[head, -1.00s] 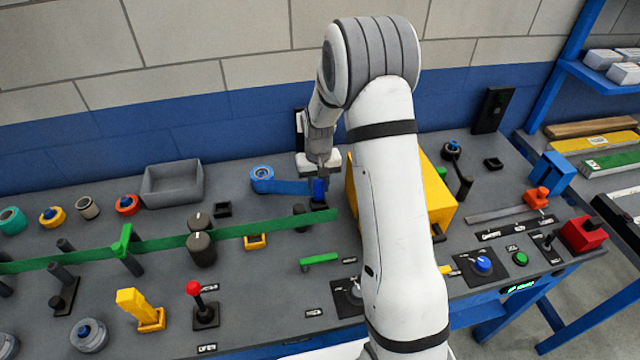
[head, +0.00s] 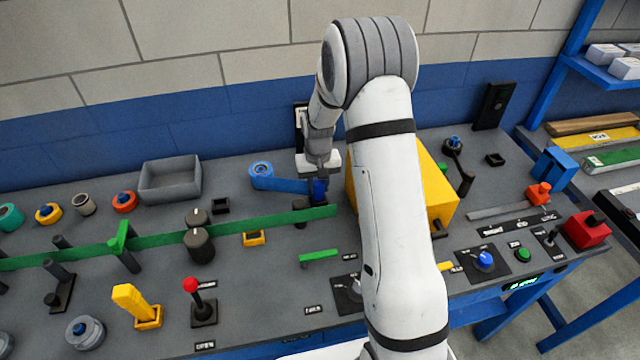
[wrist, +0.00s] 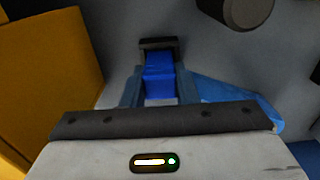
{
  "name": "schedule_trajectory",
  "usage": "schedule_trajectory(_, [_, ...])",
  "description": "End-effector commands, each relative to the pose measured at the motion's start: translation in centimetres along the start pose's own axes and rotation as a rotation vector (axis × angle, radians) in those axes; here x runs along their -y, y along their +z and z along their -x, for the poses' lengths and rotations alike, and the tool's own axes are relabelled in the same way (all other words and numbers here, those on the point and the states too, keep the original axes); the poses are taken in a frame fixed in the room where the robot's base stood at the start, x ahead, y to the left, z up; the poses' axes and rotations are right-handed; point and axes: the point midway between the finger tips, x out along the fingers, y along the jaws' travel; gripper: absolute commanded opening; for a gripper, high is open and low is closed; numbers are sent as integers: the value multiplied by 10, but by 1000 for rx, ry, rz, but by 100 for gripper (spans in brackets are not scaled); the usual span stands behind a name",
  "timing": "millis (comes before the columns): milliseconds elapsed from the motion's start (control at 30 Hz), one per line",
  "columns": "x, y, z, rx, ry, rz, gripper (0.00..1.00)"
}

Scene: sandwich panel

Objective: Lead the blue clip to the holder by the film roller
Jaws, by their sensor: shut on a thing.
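The blue clip (head: 319,187) is between the fingers of my gripper (head: 318,182), which is shut on it. In the wrist view, the clip (wrist: 158,80) sits between both fingertips (wrist: 158,90), right up against a small dark holder (wrist: 157,44). I cannot tell whether the clip is seated in the holder. Blue film (head: 287,184) runs from the blue roll (head: 261,170) at the left to the clip. The dark roller (head: 300,206) stands just left of and in front of the clip; it shows at the top of the wrist view (wrist: 240,8). The holder is mostly hidden in the head view.
A yellow block (head: 440,195) stands close to the right of my gripper, partly behind my arm. A green band (head: 160,240) crosses the bench in front. A grey bin (head: 170,182) stands at the back left. An empty dark holder (head: 220,206) stands left of the roller.

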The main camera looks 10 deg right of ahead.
Motion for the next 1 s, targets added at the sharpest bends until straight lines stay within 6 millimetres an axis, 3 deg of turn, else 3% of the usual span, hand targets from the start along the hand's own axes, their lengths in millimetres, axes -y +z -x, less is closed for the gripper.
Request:
schedule_trajectory(800, [1,0,-16,0,0,1,0])
schedule_trajectory(833, [1,0,-16,0,0,1,28])
schedule_trajectory(1000, [1,0,-16,0,0,2,42])
